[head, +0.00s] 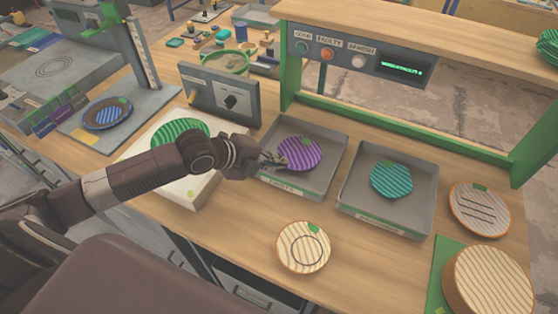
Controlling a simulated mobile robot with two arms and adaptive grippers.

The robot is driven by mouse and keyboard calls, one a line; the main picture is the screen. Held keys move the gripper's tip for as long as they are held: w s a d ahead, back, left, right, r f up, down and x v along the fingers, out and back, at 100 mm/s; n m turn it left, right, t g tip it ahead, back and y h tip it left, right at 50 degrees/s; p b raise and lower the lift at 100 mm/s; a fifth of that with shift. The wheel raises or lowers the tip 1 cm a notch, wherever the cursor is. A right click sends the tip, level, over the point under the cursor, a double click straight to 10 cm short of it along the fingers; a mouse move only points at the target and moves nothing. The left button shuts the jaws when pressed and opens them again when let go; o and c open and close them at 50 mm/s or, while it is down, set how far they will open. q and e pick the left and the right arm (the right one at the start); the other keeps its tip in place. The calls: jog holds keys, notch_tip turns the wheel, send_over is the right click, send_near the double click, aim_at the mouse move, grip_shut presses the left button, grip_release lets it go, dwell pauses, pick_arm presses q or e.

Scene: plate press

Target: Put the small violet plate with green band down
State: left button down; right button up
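The small violet plate (299,153) has pale stripes and a green patch at its rim. It is over or in a grey metal tray (334,138) with a label on its front. My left gripper (275,158) is at the plate's left edge, its fingers closed on the rim. I cannot tell whether the plate's underside touches the tray floor. My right gripper is not in view.
A second grey tray (409,217) to the right holds a teal plate (391,179). A cream plate (303,248) lies in front. Another striped plate (479,208) is at right. A green frame (400,117) with buttons stands behind. A green plate (181,133) is at left.

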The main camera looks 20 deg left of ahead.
pick_arm(q)
jog(key=shift+f, duration=0.3)
jog(key=c, duration=2.4)
grip_release()
jog(key=shift+a+r, duration=0.1)
jog(key=shift+r, duration=0.25)
jog(key=shift+v, duration=5.9)
